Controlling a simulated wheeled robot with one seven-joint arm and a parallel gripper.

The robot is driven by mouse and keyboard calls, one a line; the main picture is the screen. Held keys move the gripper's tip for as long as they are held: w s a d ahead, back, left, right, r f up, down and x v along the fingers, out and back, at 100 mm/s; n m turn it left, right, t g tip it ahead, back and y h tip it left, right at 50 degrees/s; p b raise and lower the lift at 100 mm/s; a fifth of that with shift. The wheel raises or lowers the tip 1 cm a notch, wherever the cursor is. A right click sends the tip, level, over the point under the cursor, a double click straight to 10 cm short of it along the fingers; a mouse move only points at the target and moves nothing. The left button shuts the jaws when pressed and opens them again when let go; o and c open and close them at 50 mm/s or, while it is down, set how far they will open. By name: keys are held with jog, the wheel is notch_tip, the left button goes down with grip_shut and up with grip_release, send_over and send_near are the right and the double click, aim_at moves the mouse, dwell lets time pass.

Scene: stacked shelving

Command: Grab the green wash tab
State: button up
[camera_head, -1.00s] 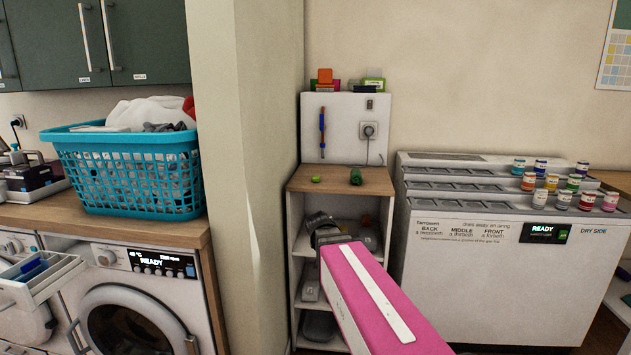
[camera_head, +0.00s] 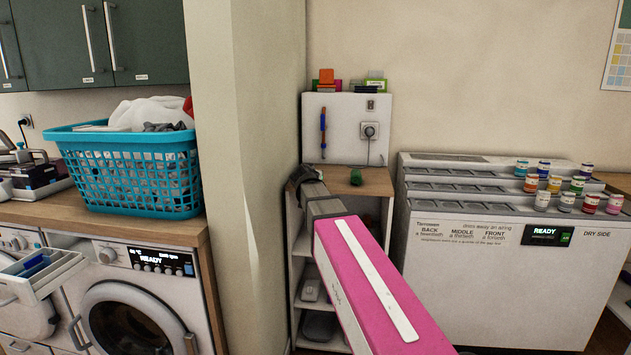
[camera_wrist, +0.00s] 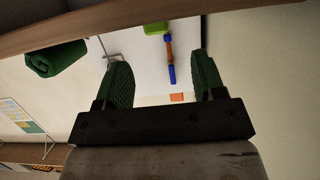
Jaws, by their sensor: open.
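A small bright green piece (camera_wrist: 157,28), which fits the green wash tab, sits by the wooden shelf top's edge in the wrist view. In the head view it is hidden behind my arm. A darker green rolled thing (camera_head: 355,177) lies on the same top; it also shows in the wrist view (camera_wrist: 55,58). My gripper (camera_head: 303,178) is at the left front of this top in the head view. In the wrist view its two green-padded fingers (camera_wrist: 163,75) stand apart with nothing between them, and the bright green piece is beyond them, apart from them.
The wooden top (camera_head: 378,182) has a white back panel (camera_head: 345,125) with a blue-orange pen and a socket. The beige wall corner (camera_head: 245,200) stands close on the left. White machines (camera_head: 480,270) with small bottles stand on the right.

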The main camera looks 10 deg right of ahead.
jog(key=x, duration=0.6)
jog(key=shift+w+d+f, duration=0.1)
jog(key=shift+w+d, duration=0.05)
jog(key=shift+w, duration=0.1)
jog(key=c, duration=1)
